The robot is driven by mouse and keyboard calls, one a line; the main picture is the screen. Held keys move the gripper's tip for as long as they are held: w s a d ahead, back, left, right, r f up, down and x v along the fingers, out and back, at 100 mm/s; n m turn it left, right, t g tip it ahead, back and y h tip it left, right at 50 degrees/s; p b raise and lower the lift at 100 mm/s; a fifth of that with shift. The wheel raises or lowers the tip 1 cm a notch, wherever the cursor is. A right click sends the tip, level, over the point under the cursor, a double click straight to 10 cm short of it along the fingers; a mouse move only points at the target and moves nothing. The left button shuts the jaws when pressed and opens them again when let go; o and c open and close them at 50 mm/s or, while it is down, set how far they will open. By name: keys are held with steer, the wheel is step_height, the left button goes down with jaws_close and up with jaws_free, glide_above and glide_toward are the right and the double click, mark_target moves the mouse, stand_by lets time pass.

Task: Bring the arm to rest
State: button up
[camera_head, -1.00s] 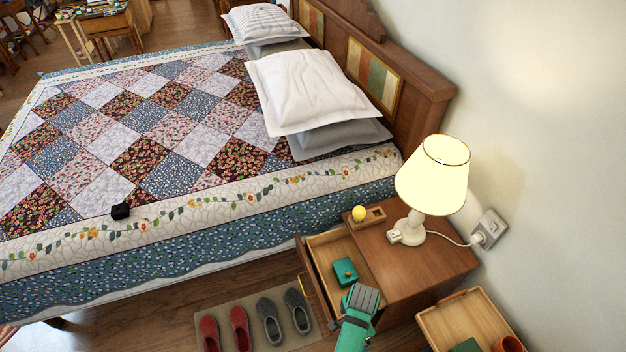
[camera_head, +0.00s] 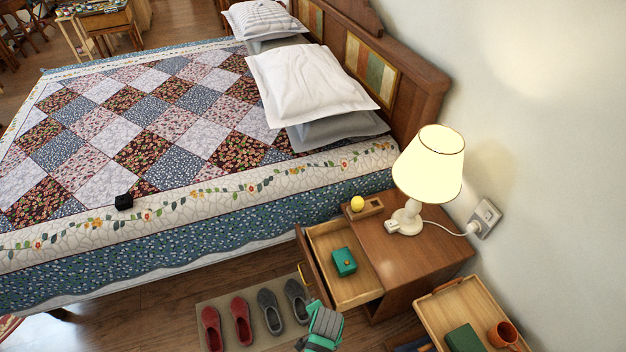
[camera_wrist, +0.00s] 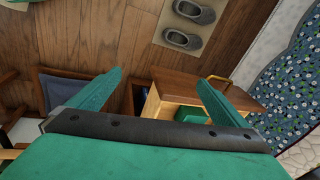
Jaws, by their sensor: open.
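My gripper (camera_wrist: 160,92) is open and empty in the wrist view, its two green fingers spread apart. In the head view my gripper (camera_head: 322,326) is at the bottom edge, in front of the nightstand and right of the slippers. The open drawer (camera_head: 372,293) of the nightstand holds a small green box (camera_head: 344,262), apart from my gripper. The green box also shows in the wrist view (camera_wrist: 190,115), partly behind a finger.
The nightstand (camera_head: 425,255) carries a lit lamp (camera_head: 428,165) and a yellow ball (camera_head: 357,203) on a wooden holder. A wooden tray (camera_head: 452,299) is at lower right. Slippers (camera_head: 241,325) lie on a mat. The bed (camera_head: 150,130) fills the left; bare floor (camera_head: 150,310) lies before it.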

steer(key=s+a+r+n+t, duration=0.4)
steer(key=s+a+r+t, duration=0.15)
steer(key=s+a, duration=0.35)
steer(key=s+d+r+n+t, duration=0.2)
steer(key=s+r, duration=0.2)
steer(key=r, duration=0.4)
steer(key=s+d+r+n+t, duration=0.2)
steer(key=s+r, duration=0.3)
steer(key=r, duration=0.3)
steer(key=s+d+r+n+t, duration=0.2)
steer(key=s+r+n, duration=0.1)
steer(key=r, duration=0.5)
steer(key=shift+s+r+n+t, duration=0.3)
steer(key=shift+s+n+t, duration=0.1)
steer(key=shift+s, duration=0.3)
steer(key=shift+d, duration=0.1)
